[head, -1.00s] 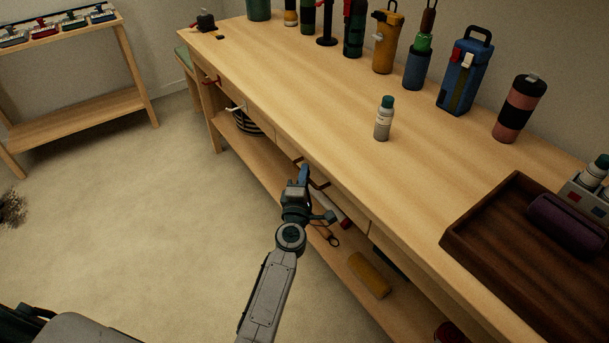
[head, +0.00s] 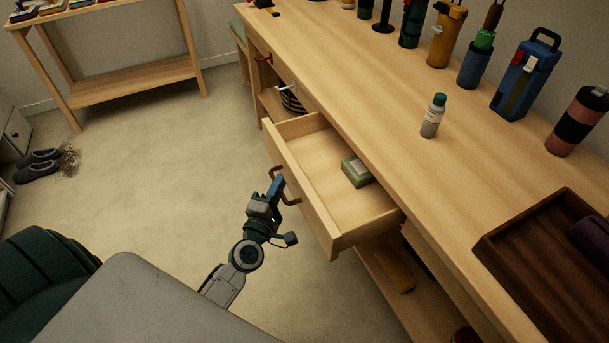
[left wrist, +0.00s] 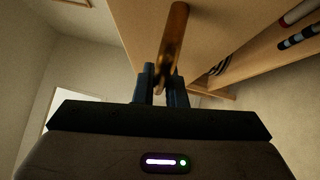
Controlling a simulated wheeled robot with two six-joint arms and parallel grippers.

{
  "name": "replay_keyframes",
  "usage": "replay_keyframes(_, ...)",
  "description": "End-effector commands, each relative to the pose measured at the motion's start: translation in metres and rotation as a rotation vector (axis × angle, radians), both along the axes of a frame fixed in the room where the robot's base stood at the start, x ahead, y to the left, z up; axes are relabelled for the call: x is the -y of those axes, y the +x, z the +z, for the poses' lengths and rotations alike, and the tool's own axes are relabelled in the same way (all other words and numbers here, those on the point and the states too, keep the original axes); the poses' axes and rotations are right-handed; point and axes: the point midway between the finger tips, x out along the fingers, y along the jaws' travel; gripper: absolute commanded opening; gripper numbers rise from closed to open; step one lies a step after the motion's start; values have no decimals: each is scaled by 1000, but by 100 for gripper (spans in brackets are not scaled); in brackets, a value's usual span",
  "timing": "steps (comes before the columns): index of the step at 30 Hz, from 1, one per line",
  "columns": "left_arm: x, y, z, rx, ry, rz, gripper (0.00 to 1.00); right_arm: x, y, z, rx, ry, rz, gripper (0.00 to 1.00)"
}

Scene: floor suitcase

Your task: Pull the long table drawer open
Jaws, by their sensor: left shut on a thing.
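The long table drawer (head: 300,207) stands pulled well out from the front of the long wooden table (head: 380,130) in the head view. Its inside is visible and holds a small green-grey box (head: 357,171). A brass-coloured handle (head: 289,200) is on its front. My left gripper (head: 277,187) is at this handle. In the left wrist view the handle (left wrist: 174,40) runs between the blue fingers (left wrist: 162,88), which are shut on it. My right gripper is not in view.
Bottles and flasks stand along the table's back, with a white bottle (head: 433,116) nearer the front. A dark wooden tray (head: 505,238) is at the right. A yellow roll (head: 396,272) lies on the lower shelf. Carpet left of the drawer is clear; grey slippers (head: 38,168) lie further left.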

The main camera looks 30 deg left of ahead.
Motion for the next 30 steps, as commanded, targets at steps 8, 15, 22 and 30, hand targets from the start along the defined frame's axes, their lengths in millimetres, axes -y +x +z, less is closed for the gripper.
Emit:
replay_keyframes(8,-30,-38,-1,-2,4,-1,0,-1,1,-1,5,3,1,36)
replay_keyframes(15,-40,-51,-1,-1,1,1,0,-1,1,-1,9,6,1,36)
replay_keyframes(22,-42,-53,-1,0,-1,1,0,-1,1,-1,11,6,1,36)
replay_keyframes(30,-42,-53,-1,0,0,2,26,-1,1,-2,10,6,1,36)
